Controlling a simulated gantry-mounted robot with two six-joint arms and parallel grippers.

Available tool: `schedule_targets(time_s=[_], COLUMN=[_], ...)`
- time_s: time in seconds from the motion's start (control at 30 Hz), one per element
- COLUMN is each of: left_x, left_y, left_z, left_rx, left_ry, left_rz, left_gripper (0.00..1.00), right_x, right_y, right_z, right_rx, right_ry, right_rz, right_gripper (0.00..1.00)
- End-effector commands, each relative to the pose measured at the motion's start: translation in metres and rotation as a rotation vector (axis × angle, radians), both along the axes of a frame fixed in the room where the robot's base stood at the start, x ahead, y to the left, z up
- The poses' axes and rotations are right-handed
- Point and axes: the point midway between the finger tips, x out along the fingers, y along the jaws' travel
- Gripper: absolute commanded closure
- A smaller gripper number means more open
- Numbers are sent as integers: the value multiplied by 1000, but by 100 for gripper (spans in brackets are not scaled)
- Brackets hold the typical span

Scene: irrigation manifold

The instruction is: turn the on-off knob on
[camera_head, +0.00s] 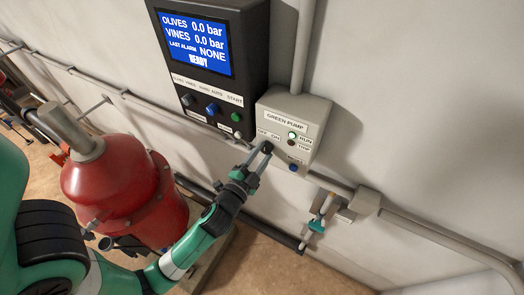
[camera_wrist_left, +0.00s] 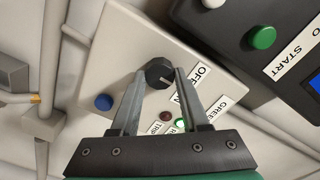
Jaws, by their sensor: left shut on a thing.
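The black on-off knob (camera_head: 267,148) is on the front of the grey green-pump box (camera_head: 311,111), by the OFF and ON labels. My left gripper (camera_head: 261,150) reaches it from the lower left, its fingers on either side of the knob. In the left wrist view the round knob (camera_wrist_left: 159,74) sits between the fingertips of the left gripper (camera_wrist_left: 159,78), which is shut on it. A white pointer mark shows on the knob's face, towards the labels. The green RUN lamp (camera_head: 292,135) looks lit, and the TRIP lamp (camera_head: 291,143) is dark. My right gripper is not in view.
A blue button (camera_head: 293,167) is low on the pump box. A black control panel (camera_head: 254,58) with a blue screen reading READY hangs beside it. A red tank (camera_head: 125,190) stands at the left. Pipes run along the wall.

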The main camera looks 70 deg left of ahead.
Motion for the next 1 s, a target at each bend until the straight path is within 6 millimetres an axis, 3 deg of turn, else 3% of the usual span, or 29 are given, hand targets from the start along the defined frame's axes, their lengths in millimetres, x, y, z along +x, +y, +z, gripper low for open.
schedule_targets(time_s=[0.5, 1.0], left_x=[0, 0], left_y=[0, 0], left_z=[2, 0], left_rx=[345, 478], left_ry=[283, 390], left_rz=[-1, -1], left_gripper=[100, 100], right_x=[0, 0], right_y=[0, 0], right_z=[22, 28], right_rx=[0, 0], right_ry=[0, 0], right_rz=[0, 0], right_gripper=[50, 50])
